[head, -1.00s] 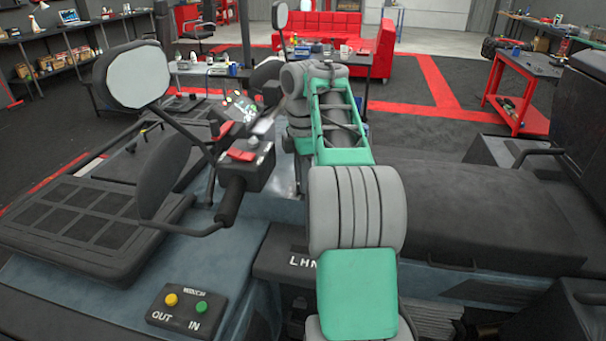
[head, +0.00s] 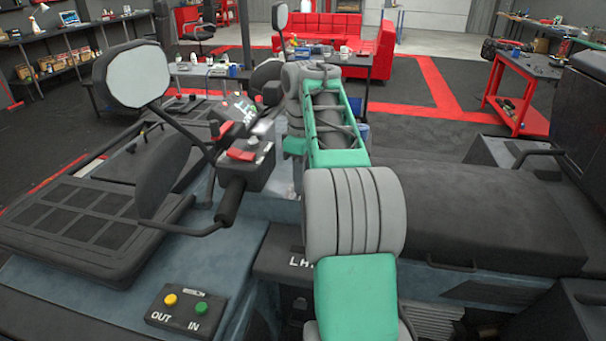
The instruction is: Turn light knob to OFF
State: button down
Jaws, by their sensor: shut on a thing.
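The control box (head: 258,172) sits on the left handlebar, beside a black grip. The light knob (head: 252,142) is a small grey knob on top of the box, behind a red switch (head: 241,155). My gripper (head: 262,131) reaches in from the right behind the box and is shut on the knob. Its fingers are small and partly hidden here. The knob's pointer and markings are too small to read.
A mirror (head: 132,75) and hand guard (head: 163,172) stand left of the box. A lit display (head: 240,108) is behind it. A box with yellow and green buttons (head: 186,312) is at front left. The dark seat (head: 480,205) fills the right.

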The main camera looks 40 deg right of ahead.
jog(key=shift+w+r, duration=0.1)
jog(key=shift+w, duration=0.05)
jog(key=c, duration=1.5)
grip_release()
jog(key=shift+c, duration=0.2)
jog(key=shift+o, duration=1.4)
jog(key=shift+w, duration=0.1)
jog(key=shift+o, duration=0.9)
notch_tip(320, 180, up, 8)
jog(key=p, duration=0.8)
jog(key=shift+d+r, duration=0.1)
